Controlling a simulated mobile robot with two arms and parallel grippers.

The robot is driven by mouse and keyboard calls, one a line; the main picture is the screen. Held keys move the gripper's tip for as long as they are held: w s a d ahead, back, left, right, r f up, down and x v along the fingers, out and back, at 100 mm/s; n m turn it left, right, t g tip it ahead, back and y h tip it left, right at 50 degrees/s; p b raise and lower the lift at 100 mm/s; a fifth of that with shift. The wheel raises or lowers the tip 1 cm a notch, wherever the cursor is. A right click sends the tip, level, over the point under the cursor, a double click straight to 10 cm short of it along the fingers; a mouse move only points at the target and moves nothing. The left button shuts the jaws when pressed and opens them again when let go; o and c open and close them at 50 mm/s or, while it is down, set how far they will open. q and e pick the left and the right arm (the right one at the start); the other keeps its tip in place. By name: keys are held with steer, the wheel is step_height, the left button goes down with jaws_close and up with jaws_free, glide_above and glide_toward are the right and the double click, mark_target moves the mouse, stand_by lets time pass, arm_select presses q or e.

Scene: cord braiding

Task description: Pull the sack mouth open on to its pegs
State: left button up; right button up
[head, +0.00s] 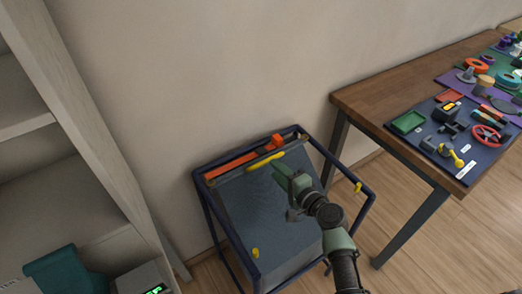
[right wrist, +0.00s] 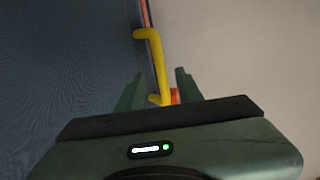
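The sack (head: 262,205) is a dark blue-grey cloth hanging inside a dark blue tubular frame (head: 320,147). A yellow handle (head: 264,160) lies along the sack's back edge, beside a long orange bar (head: 231,165). Yellow pegs stand on the frame at the front left (head: 256,253) and right (head: 358,187). My right gripper (head: 284,178) is above the sack, near the handle's right end. In the right wrist view its fingers (right wrist: 158,88) are apart, with the yellow handle (right wrist: 158,62) showing between and beyond them. I cannot tell whether they touch it. My left gripper is not in view.
A wooden table (head: 375,95) at the right holds mats with several small parts. A pale shelf unit (head: 85,110) stands at the left, with a teal object (head: 62,272) and a device with a green display (head: 145,280) low down. The wall is close behind the frame.

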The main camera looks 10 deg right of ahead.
mark_target(267, 160)
steer(key=x, duration=0.6)
steer(key=shift+w+a, duration=0.1)
steer(key=shift+w, duration=0.15)
jaws_close()
stand_by(1.2)
